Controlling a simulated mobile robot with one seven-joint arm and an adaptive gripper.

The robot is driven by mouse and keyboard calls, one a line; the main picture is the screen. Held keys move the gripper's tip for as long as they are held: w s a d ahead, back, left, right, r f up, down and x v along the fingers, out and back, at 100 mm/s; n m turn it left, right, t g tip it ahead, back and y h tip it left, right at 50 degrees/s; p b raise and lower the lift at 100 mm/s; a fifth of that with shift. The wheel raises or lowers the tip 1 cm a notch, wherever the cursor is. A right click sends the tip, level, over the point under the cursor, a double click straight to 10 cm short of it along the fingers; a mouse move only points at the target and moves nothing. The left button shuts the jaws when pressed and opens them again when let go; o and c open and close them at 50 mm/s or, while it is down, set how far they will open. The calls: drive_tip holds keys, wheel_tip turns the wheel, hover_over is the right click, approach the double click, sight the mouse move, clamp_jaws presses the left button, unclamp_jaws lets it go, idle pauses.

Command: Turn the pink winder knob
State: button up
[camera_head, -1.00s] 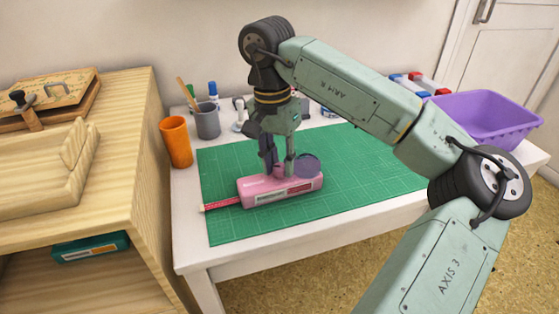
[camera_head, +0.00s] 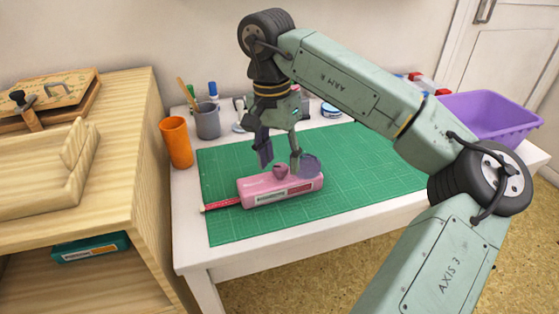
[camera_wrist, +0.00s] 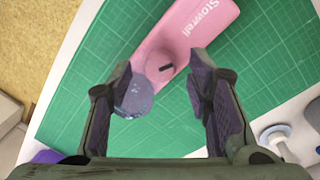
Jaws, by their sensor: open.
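A pink box (camera_head: 255,192) with a label on its front lies on the green cutting mat (camera_head: 225,224). A round pink knob (camera_head: 280,171) stands on its top. In the wrist view the knob (camera_wrist: 160,66) carries a dark slot or mark. A blue-purple round piece (camera_head: 309,166) sits by the box's right end; it also shows beside the left finger in the wrist view (camera_wrist: 136,100). A red patterned strip (camera_head: 221,204) extends from the box's left end. My gripper (camera_head: 280,164) is open, pointing down over the knob, with a finger on either side and none visibly pressing it.
An orange cup (camera_head: 176,143) and a grey cup (camera_head: 207,121) stand at the table's left back. A purple bin (camera_head: 487,118) stands at the right. A wooden cabinet (camera_head: 150,160) borders the left. The mat right of the box is clear.

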wheel_tip(320, 180, up, 11)
drive_tip(key=shift+w+a, duration=0.25)
drive_tip(key=shift+a, duration=0.2)
drive_tip(key=shift+f, duration=0.15)
